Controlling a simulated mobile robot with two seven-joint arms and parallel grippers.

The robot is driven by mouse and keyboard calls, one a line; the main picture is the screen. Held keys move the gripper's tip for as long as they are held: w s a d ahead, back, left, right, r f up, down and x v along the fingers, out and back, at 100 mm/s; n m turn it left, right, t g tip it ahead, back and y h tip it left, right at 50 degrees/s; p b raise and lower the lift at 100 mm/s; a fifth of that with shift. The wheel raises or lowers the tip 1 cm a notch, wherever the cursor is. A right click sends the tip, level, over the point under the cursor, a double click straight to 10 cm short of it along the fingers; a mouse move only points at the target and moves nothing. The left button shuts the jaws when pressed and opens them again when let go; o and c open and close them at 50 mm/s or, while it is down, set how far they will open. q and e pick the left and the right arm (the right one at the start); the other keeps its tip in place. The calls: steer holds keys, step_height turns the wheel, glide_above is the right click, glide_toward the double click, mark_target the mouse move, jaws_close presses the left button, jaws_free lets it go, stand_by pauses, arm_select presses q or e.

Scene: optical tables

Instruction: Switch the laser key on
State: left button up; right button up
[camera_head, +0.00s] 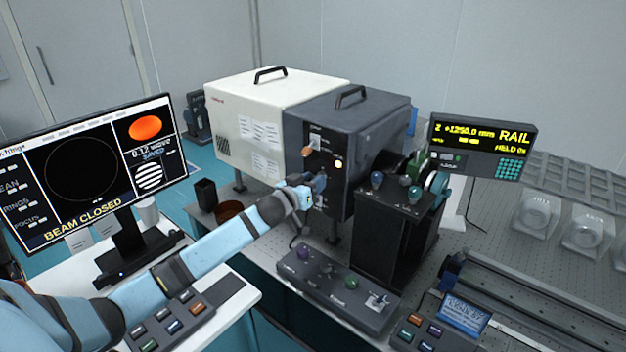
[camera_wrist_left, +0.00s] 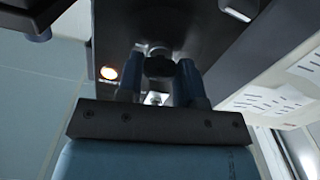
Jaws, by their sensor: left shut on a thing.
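The laser housing has a dark grey front part (camera_head: 365,125) joined to a white box (camera_head: 240,100). My left gripper (camera_head: 318,183) reaches the lower part of its front panel. In the left wrist view my left gripper (camera_wrist_left: 160,84) has its two blue fingers shut on the dark laser key (camera_wrist_left: 158,66). The fingers partly cover the key, and I cannot tell which way it is turned. A lit warm lamp (camera_head: 338,163) is on the panel above the gripper; the lamp also glows in the wrist view (camera_wrist_left: 108,72). My right gripper is not in view.
A monitor (camera_head: 90,170) at left reads "BEAM CLOSED". A black stand with knobs (camera_head: 385,235) is close at the right of my gripper. A knob box (camera_head: 335,285) lies in front. A display (camera_head: 482,145) reading "RAIL" stands at right.

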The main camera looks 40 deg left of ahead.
arm_select(q)
steer(key=shift+m+p, duration=0.3)
steer(key=shift+m, duration=0.7)
steer(key=o, duration=0.9)
steer(key=shift+o, duration=0.2)
steer(key=s+a+b, duration=0.1)
steer(key=s, duration=1.2)
steer(key=shift+s+b, duration=0.4)
